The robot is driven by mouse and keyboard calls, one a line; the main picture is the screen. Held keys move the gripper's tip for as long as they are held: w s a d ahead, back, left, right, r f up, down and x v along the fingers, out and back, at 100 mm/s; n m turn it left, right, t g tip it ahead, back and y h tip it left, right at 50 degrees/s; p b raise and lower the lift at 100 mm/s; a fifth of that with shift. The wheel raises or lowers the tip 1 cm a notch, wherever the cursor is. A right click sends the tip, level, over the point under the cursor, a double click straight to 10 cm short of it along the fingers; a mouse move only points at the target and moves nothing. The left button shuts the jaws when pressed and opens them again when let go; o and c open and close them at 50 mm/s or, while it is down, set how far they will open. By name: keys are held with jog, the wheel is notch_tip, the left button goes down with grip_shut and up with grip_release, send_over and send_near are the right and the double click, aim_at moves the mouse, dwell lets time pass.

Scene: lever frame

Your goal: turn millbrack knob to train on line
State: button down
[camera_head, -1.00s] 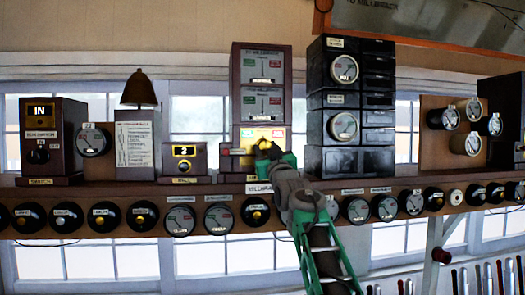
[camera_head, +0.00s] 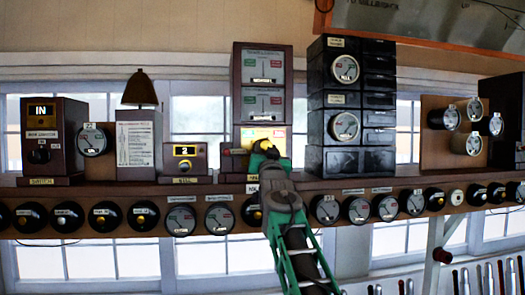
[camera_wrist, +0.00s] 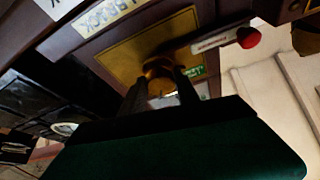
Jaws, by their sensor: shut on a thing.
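The Millbrack instrument is a tall brown cabinet on the shelf with two dial panels (camera_head: 263,84) above a lit yellow panel (camera_head: 272,134). Its brass knob (camera_wrist: 158,70) sits on a gold plate (camera_wrist: 120,52) in the wrist view. My gripper (camera_head: 262,150) reaches up to the lit lower panel and hides the knob in the head view. In the wrist view my two dark fingers (camera_wrist: 160,88) are closed around the knob, one on each side. The writing that marks the knob's position is too small and blurred to read.
A red button (camera_wrist: 249,38) is close beside the gold plate in the wrist view. A black stacked instrument (camera_head: 345,160) stands just right of my gripper, and a small box marked 2 (camera_head: 184,165) stands left. Round dials (camera_head: 181,220) line the shelf front below.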

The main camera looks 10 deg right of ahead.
jog(key=shift+a+r+m+g+h, duration=0.1)
jog(key=shift+m+g+h, duration=0.2)
jog(key=shift+m+h, duration=0.85)
jog(key=shift+a+m+g+h, duration=0.1)
jog(key=shift+m+g+h, duration=0.25)
jog(key=shift+m, duration=1.5)
jog(key=c, duration=0.9)
grip_release()
jog(key=shift+s, duration=0.1)
jog(key=b+v, duration=0.7)
jog(key=shift+s, duration=0.3)
